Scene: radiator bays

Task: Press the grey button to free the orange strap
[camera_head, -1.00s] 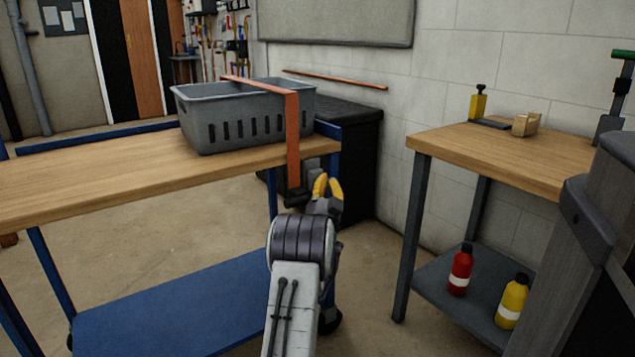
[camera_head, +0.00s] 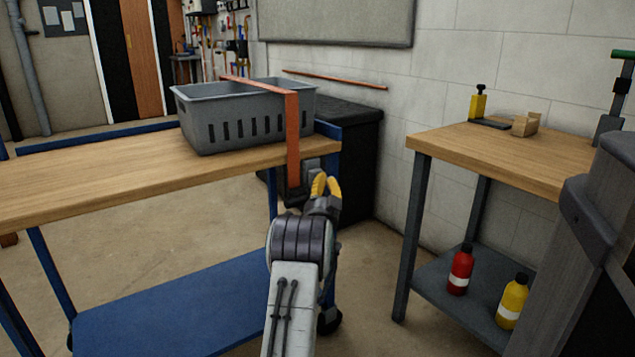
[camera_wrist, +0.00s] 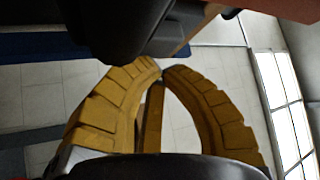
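The orange strap (camera_head: 292,130) runs over a grey slotted crate (camera_head: 225,128) and hangs down past the bench's right end. Its lower end meets a dark buckle (camera_head: 295,190) beside the bench edge. My gripper (camera_head: 325,182), with yellow fingers, is just right of the buckle. In the wrist view, the fingertips (camera_wrist: 158,69) meet, with nothing seen between them. A dark body, likely the buckle (camera_wrist: 120,25), is close above the fingertips there, and an orange-red strip (camera_wrist: 285,8) crosses the top right corner. I cannot make out the grey button, and contact cannot be told.
The crate stands on a wooden bench (camera_head: 90,180) with a blue frame. A black box (camera_head: 350,160) stands behind my gripper. At right, a second table (camera_head: 540,158) has red (camera_head: 460,270) and yellow (camera_head: 512,301) bottles on its lower shelf. Floor between the tables is open.

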